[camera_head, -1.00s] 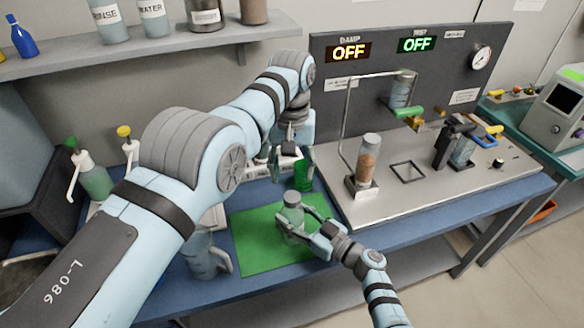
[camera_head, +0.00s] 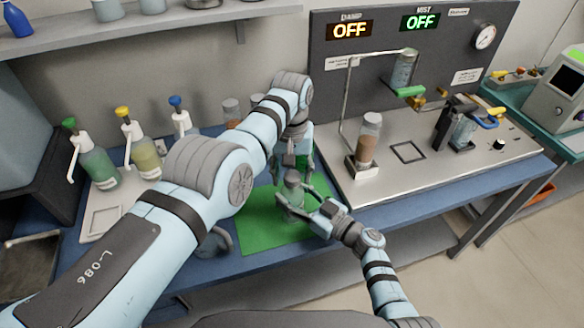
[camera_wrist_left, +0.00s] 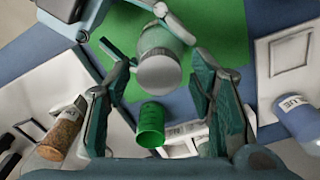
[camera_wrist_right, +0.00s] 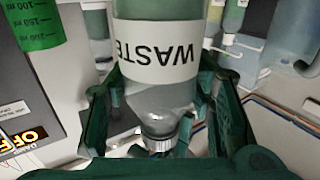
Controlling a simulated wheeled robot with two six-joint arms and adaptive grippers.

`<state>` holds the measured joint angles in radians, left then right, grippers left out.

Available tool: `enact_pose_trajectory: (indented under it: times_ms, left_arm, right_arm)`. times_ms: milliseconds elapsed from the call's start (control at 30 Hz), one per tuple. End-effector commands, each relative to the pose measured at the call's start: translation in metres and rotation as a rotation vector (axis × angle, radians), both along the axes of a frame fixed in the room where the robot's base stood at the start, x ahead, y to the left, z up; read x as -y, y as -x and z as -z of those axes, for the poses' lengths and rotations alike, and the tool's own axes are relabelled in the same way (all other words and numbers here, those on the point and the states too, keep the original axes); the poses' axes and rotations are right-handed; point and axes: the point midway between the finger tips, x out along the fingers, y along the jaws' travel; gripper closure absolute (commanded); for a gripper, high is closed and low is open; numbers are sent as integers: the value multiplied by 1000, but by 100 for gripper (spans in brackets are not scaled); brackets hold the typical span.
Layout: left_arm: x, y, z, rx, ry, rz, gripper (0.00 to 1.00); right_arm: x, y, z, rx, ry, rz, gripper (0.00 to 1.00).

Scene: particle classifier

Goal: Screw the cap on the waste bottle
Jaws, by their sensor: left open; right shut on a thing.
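The waste bottle (camera_head: 288,207) is upright above the green mat (camera_head: 262,237); its WASTE label shows in the right wrist view (camera_wrist_right: 155,58). My right gripper (camera_head: 298,212) is shut around its body. A round grey cap (camera_wrist_left: 158,74) sits at the bottle's top; it also shows at the neck in the right wrist view (camera_wrist_right: 160,143). I cannot tell how tightly it is seated. My left gripper (camera_head: 290,168) is open, pointing down above the bottle. In the left wrist view its fingers stand apart on either side of the cap, with gaps.
A green cup (camera_wrist_left: 151,124) stands close behind the bottle. A bottle of brown particles (camera_head: 368,141) stands on the metal rig (camera_head: 440,160) to the right. Several spray bottles (camera_head: 143,150) stand at the left. The mat's front part is clear.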

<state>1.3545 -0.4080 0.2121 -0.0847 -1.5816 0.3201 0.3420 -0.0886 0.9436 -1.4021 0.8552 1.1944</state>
Motion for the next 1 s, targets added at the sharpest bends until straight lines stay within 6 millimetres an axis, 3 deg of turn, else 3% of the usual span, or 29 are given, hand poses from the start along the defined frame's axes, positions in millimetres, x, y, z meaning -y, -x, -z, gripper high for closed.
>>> enact_pose_trajectory:
  times_ms: [100, 400, 733, 767, 900, 1000]
  left_arm:
    - [0, 0, 0, 0, 0, 0, 54]
    - [0, 0, 0, -1, 0, 0, 100]
    - [0, 0, 0, -1, 0, 0, 100]
    - [0, 0, 0, -1, 0, 0, 65]
    - [0, 0, 0, -1, 0, 0, 46]
    - [0, 0, 0, -1, 0, 0, 46]
  right_arm:
    - [0, 0, 0, -1, 1, 0, 100]
    - [0, 0, 0, -1, 1, 0, 100]
    - [0, 0, 1, -1, 1, 1, 100]
    - [0, 0, 1, -1, 1, 1, 100]
    - [0, 0, 1, -1, 1, 0, 100]
    - [0, 0, 1, -1, 1, 0, 100]
